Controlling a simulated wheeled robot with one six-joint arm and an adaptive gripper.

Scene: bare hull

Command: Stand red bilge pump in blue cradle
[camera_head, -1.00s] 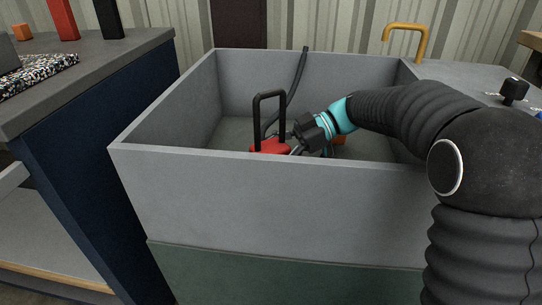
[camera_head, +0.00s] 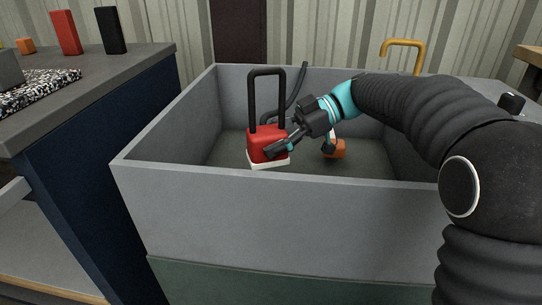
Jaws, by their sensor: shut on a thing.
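The red bilge pump (camera_head: 262,140) has a tall black handle loop, a white base and a dark hose behind it. It is upright inside the grey basin (camera_head: 270,215), toward its left middle. My gripper (camera_head: 279,146) reaches in from the right and is shut on the pump's right side. I cannot tell whether the white base clears the basin floor. No blue cradle can be made out in this view.
An orange object (camera_head: 335,149) lies in the basin. A yellow tap (camera_head: 404,52) stands at the back right. The left counter (camera_head: 95,80) holds a red block (camera_head: 65,33), a black block (camera_head: 110,31) and a speckled board (camera_head: 38,90). The basin's front wall stands high before the pump.

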